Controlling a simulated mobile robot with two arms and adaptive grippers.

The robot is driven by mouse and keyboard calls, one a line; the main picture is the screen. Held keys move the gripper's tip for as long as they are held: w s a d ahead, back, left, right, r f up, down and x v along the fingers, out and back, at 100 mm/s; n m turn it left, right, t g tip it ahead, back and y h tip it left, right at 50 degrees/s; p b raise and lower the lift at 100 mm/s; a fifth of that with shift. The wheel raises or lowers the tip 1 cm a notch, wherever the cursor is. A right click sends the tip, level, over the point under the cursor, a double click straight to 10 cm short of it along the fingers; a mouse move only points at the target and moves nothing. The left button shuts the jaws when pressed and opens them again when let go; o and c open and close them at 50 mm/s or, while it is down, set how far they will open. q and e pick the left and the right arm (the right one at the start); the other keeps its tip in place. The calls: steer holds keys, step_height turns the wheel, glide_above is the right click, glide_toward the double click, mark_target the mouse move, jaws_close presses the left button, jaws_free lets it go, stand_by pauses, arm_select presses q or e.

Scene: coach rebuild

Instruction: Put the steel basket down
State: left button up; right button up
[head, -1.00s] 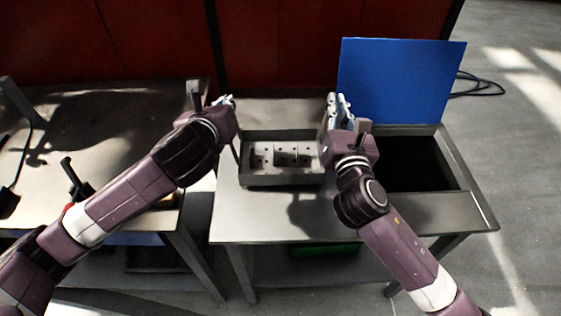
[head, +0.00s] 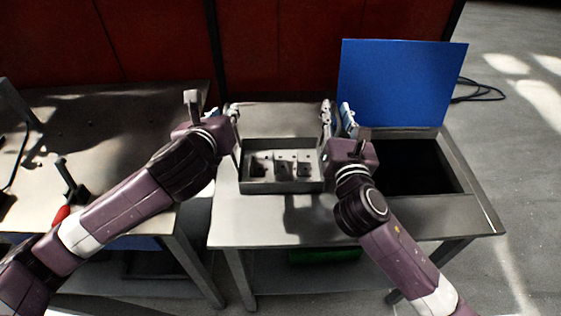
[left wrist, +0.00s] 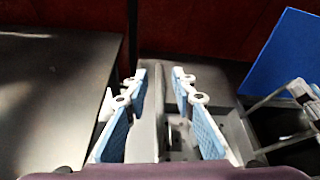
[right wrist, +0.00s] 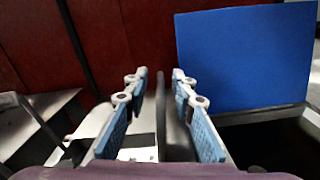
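The steel basket (head: 282,187) is a grey open tray with pale blocks in it. It appears to rest level on the metal table, left of the dark well. My left gripper (head: 224,112) is at its left end and my right gripper (head: 338,113) at its right end. Both grippers have their fingers spread apart. In the left wrist view, a thin grey upright part (left wrist: 160,100) stands between the fingers with gaps beside it. The right wrist view shows a similar thin upright (right wrist: 160,105) between the fingers. The lower ends of these uprights are hidden.
The metal table (head: 270,232) has bare room in front of the basket. A dark sunken well (head: 410,178) with an upright blue panel (head: 400,82) lies to the right. Another table (head: 90,110) stands at the left, with a red-handled tool (head: 62,214). Red panels (head: 290,45) close off the back.

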steer(key=shift+s, duration=0.3)
arm_select(q)
steer(key=v, duration=0.6)
steer(key=shift+s, duration=0.15)
arm_select(e)
steer(key=s, duration=1.1)
steer(key=shift+s+d, duration=0.15)
steer(key=shift+s, duration=0.15)
